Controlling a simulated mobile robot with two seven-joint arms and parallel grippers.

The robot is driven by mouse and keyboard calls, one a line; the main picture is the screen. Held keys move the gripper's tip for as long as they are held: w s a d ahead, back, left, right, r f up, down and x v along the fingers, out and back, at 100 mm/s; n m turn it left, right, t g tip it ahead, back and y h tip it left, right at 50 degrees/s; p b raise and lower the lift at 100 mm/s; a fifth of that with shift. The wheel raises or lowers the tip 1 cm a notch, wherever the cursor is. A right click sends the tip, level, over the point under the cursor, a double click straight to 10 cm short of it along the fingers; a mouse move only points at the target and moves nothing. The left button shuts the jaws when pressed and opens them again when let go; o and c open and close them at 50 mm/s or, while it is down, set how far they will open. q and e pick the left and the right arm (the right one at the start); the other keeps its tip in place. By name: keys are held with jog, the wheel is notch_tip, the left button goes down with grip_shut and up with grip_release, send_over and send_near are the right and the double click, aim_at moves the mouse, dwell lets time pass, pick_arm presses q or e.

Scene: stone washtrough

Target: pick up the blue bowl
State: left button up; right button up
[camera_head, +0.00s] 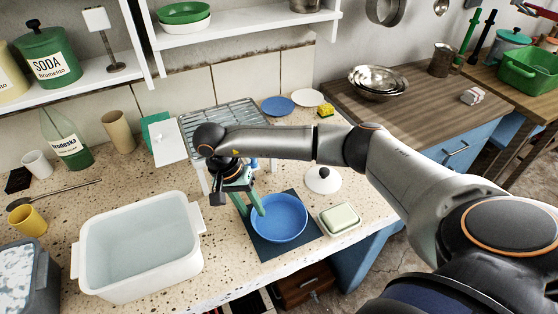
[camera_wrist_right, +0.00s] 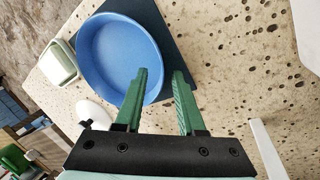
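The blue bowl (camera_head: 280,219) sits upright on a dark mat (camera_head: 262,247) on the speckled counter; it looks empty. My right gripper (camera_head: 250,208) is at the bowl's back-left edge, pointing down, with its green fingers apart. In the right wrist view the bowl (camera_wrist_right: 118,58) fills the upper left. There the open gripper (camera_wrist_right: 160,72) has one finger over the bowl's inside and the other outside its rim, over the mat (camera_wrist_right: 178,45). I cannot tell whether either finger touches the rim. Nothing is held. My left gripper is not in view.
A soap dish (camera_head: 340,218) stands close right of the mat, with a white lid (camera_head: 323,181) behind it. A large white basin (camera_head: 140,290) is at left. A wire rack (camera_head: 228,122) stands behind my gripper. Some counter between basin and mat is clear.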

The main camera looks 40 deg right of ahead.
jog(key=shift+f, duration=0.15)
grip_shut()
dwell(1.4)
